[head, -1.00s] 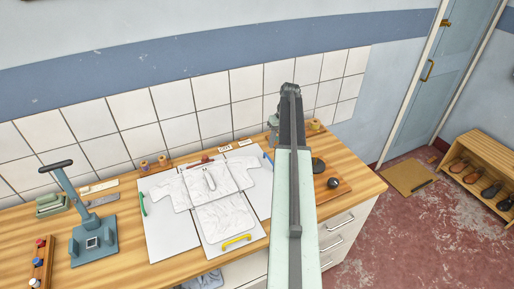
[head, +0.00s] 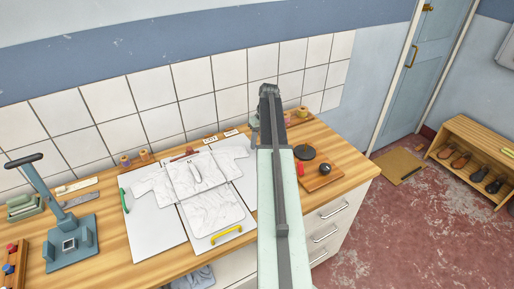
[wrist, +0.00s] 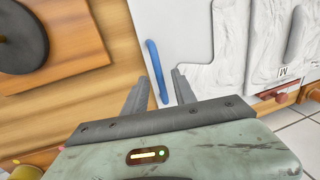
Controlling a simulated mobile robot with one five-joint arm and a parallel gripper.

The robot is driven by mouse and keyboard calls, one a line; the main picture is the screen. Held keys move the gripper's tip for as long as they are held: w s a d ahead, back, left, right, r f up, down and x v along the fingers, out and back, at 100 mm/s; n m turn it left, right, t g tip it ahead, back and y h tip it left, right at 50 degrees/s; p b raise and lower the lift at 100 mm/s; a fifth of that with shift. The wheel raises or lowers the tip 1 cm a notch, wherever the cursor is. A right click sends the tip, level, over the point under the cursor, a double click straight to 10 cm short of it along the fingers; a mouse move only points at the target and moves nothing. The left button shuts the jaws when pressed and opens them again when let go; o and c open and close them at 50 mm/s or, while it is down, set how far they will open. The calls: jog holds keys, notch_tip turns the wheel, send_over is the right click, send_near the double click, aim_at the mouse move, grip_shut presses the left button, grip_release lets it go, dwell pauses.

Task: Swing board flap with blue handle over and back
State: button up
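The white folding board lies on the wooden counter with a pale shirt spread over it. Its right flap (head: 247,188) lies flat and shows partly beside my arm; in the wrist view the white flap (wrist: 178,22) fills the top middle. The blue handle (wrist: 156,68) is on the flap's edge in the wrist view. In the head view my arm hides it. My gripper (wrist: 160,88) is open, with one finger on each side of the handle's near end in the picture. I cannot tell whether the fingers are down at its height or touch it.
The flaps with the green handle (head: 124,200) and yellow handle (head: 226,235) lie flat. A wooden board (head: 322,180) with a dark knob and a dark disc (wrist: 22,36) sit right of the folding board. A blue press (head: 70,243) stands left. The tiled wall closes the back.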

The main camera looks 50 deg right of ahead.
grip_shut()
jog(key=shift+w, duration=0.1)
dwell(1.2)
jog(key=shift+a, duration=0.1)
